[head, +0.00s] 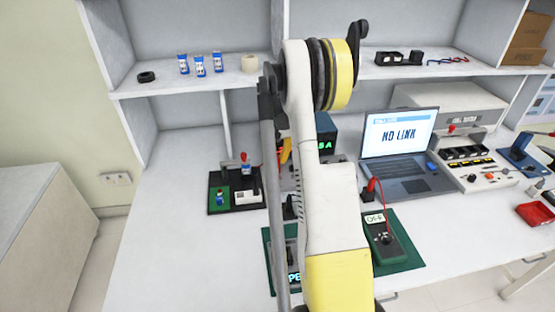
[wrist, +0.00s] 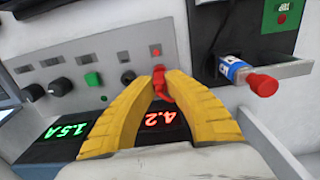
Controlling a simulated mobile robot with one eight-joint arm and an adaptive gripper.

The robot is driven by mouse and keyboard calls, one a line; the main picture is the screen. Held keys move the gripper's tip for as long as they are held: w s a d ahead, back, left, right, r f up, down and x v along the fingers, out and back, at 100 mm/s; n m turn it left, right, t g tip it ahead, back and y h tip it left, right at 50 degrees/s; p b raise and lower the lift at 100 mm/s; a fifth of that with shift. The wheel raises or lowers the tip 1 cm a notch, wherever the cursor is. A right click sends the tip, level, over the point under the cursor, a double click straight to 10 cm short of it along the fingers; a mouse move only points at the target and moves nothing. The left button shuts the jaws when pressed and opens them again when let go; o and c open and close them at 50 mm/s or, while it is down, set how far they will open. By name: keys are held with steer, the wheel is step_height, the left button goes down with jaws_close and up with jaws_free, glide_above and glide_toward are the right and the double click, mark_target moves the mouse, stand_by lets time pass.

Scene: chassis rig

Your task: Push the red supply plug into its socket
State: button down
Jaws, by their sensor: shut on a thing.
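In the wrist view my gripper (wrist: 160,84) is shut on the red plug (wrist: 161,79), with its yellow fingertips on both sides of it. The plug is up against or just in front of the grey supply panel (wrist: 108,61). The fingers hide part of it, and I cannot tell whether its tip is in a socket. A dark round fitting (wrist: 128,77) shows just left of the plug. In the head view my arm hides the plug and most of the supply (head: 325,130).
In the head view a laptop (head: 395,165) reads "NO LINK" and a green meter (head: 405,250) stands in front.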

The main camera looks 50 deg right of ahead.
mark_target(277, 158)
steer(key=shift+f, duration=0.25)
steer(key=c, duration=1.4)
jaws_free()
steer(key=shift+r, duration=0.1)
step_height(277, 158, up, 12)
